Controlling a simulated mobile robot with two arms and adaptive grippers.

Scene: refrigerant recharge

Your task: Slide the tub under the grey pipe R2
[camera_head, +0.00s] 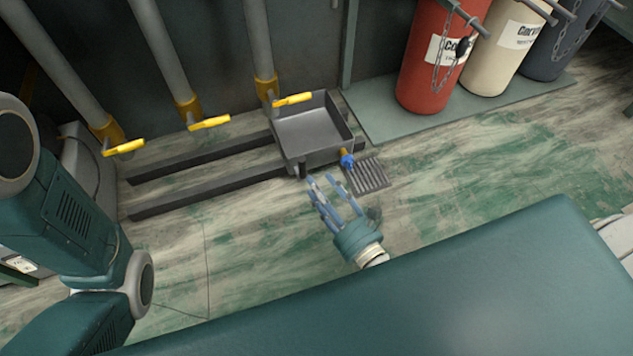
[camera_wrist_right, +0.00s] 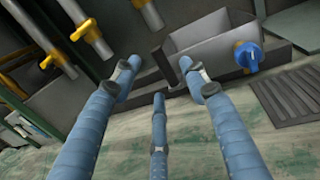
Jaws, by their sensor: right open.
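The tub (camera_head: 318,152) is a grey open metal box at the right end of two dark floor rails, below the rightmost pipe (camera_head: 260,45). It looks empty. A blue knob (camera_head: 347,161) on a brass fitting sits at its front right corner. The tub also shows in the right wrist view (camera_wrist_right: 205,62), with a dark upright post (camera_wrist_right: 160,62) at its front left. Three grey pipes come down; I see no R2 label. My right gripper (camera_head: 331,188) is open and empty, just in front of the tub, fingers toward it, apparently not touching. My left gripper is out of view.
The rails (camera_head: 205,196) run left, clear, beneath the other pipes. Yellow valve handles (camera_head: 209,123) stick out from the pipes. A floor grate (camera_head: 369,176) lies right of the tub. Red, cream and dark cylinders (camera_head: 425,80) stand at the back right.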

